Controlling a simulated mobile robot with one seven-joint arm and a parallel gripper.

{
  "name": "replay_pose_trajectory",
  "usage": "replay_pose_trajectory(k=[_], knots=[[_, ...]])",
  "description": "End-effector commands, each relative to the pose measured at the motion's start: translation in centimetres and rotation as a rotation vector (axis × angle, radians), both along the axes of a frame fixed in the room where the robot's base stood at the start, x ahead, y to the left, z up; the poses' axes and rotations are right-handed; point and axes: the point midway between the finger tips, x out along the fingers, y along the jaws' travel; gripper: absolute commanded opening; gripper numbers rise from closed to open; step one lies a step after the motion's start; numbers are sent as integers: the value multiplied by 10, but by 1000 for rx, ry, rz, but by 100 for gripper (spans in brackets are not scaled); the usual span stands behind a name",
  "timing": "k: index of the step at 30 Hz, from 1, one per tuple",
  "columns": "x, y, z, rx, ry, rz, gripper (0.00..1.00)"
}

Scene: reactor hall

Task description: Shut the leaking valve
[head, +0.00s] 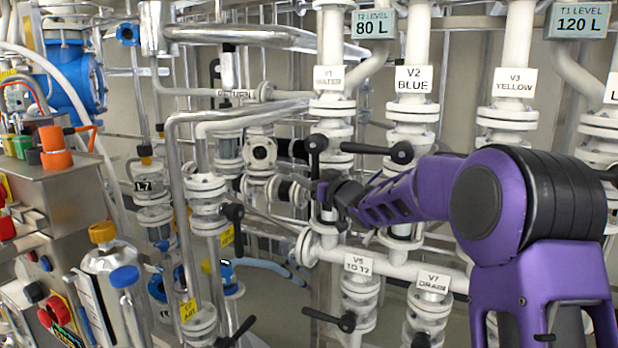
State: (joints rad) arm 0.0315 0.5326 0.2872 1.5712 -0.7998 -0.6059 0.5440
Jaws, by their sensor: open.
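My purple arm reaches in from the right, and my gripper (322,188) is at the valve body below the V1 WATER label (329,78). Its fingers are small and partly hidden, and I cannot tell whether they touch anything. A black valve handle (316,144) shows just above my gripper. Another black lever (402,152) sticks out to the left under the V2 BLUE label (413,79). Below stand the TO T2 valve, with a black lever (346,321), and the V7 DRAIN valve (431,305). I see no clear drip or spray, so I cannot tell which valve leaks.
White flanged pipes and a V3 YELLOW valve (515,83) crowd the space behind my arm. Displays read T2 80 L (374,24) and T1 120 L (579,22). A metal bench with bottles (103,262) stands at left. Metal pipes (178,230) run close left of my gripper.

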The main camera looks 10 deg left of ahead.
Motion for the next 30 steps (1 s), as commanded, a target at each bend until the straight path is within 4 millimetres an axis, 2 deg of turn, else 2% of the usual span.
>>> replay_pose_trajectory(k=[2,11,30], knots=[[0,0,0,0,0,0,54],[0,0,0,0,0,0,0],[0,0,0,0,0,0,0]])
